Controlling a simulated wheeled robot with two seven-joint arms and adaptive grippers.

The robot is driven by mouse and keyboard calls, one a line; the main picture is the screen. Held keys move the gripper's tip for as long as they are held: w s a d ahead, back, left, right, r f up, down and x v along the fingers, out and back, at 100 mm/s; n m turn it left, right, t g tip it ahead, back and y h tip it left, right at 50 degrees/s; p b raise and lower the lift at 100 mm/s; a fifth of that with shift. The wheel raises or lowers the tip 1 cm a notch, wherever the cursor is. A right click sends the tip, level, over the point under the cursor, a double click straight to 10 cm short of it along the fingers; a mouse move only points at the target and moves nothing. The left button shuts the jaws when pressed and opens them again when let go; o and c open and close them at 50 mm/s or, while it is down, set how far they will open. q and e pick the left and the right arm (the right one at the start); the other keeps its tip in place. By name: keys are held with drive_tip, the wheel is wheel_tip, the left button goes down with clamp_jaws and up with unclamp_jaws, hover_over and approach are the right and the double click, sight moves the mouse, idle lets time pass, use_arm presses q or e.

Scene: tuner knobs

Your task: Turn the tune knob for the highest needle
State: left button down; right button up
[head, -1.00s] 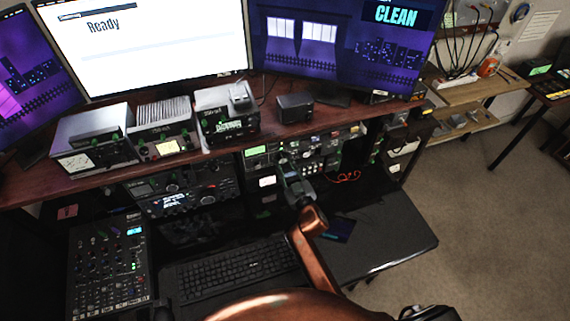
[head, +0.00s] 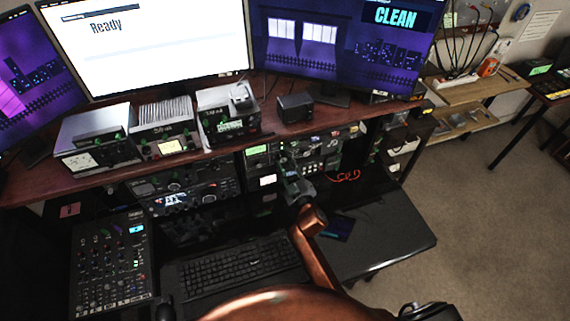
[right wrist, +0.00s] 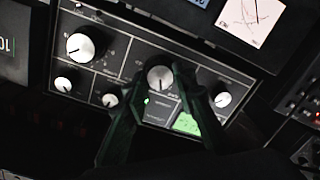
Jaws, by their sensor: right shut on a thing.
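In the right wrist view, a dark radio panel (right wrist: 115,66) carries several pale round knobs. My right gripper (right wrist: 160,92) has its dark green fingers on either side of the middle knob (right wrist: 160,76), shut on it. The labels are too blurred to read, so I cannot tell by name which is the tune knob. In the head view my right gripper (head: 290,177) is small against the rack radio (head: 312,147) under the shelf. My left gripper does not show.
A larger pale knob (right wrist: 80,46) and small knobs flank the held one; a green lit display (right wrist: 186,123) sits below it. In the head view, a keyboard (head: 240,263) and a mixer (head: 112,262) lie on the desk, under a shelf (head: 55,185) of radios.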

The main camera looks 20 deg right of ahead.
drive_tip(key=o, duration=1.2)
drive_tip(key=shift+c, duration=0.2)
drive_tip(key=s, duration=1.2)
drive_tip(key=shift+d+r, duration=0.2)
drive_tip(key=shift+d, duration=0.15)
idle(0.3)
